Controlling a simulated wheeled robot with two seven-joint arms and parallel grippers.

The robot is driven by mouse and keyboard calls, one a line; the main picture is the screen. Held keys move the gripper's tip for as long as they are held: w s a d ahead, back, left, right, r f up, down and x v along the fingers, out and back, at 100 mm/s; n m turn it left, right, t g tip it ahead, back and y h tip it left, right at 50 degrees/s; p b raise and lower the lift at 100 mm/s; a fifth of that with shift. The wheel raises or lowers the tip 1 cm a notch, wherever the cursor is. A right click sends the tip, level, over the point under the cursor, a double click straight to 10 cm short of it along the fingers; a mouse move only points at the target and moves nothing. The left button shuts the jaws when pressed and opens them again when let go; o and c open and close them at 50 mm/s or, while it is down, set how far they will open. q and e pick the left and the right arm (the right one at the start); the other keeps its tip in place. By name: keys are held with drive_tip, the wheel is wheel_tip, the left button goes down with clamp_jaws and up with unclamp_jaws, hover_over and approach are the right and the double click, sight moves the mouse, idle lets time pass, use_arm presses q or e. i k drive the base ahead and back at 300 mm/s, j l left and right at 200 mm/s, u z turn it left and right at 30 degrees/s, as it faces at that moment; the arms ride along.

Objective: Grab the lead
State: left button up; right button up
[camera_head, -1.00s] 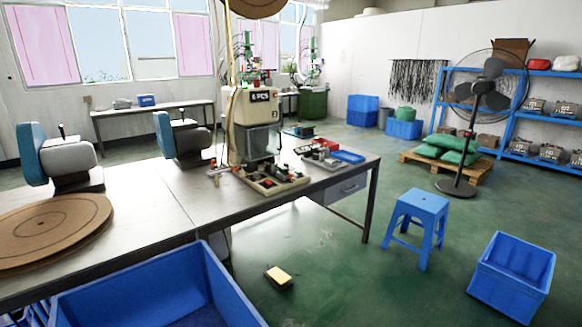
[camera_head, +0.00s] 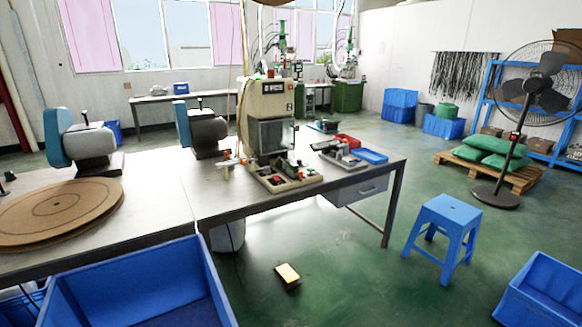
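No gripper or arm of mine shows in the head view. I cannot make out a lead on the table for certain. Dark strands (camera_head: 463,80) hang in a row on the far white wall. The moulding machine (camera_head: 268,115), beige with a dark lower front, stands on the metal table (camera_head: 160,185). A tray (camera_head: 290,186) with small red and dark parts lies at its foot.
A large blue bin (camera_head: 75,283) stands at the lower left. A blue stool (camera_head: 442,230), another blue bin (camera_head: 545,290) and a black fan (camera_head: 510,140) stand on the right. A yellow-topped block (camera_head: 288,273) lies on the green floor. Open floor lies between table and stool.

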sight(293, 166)
drive_tip(key=i+l, duration=0.2)
drive_tip(key=l, duration=0.15)
drive_tip(key=i+l+u, duration=0.1)
drive_tip(key=l, duration=0.25)
drive_tip(key=i+l, duration=0.3)
drive_tip(key=i+l+u, duration=0.1)
drive_tip(key=l, duration=0.35)
drive_tip(key=i+l, duration=0.25)
drive_tip(key=l, duration=0.15)
drive_tip(key=i+j+u, duration=0.05)
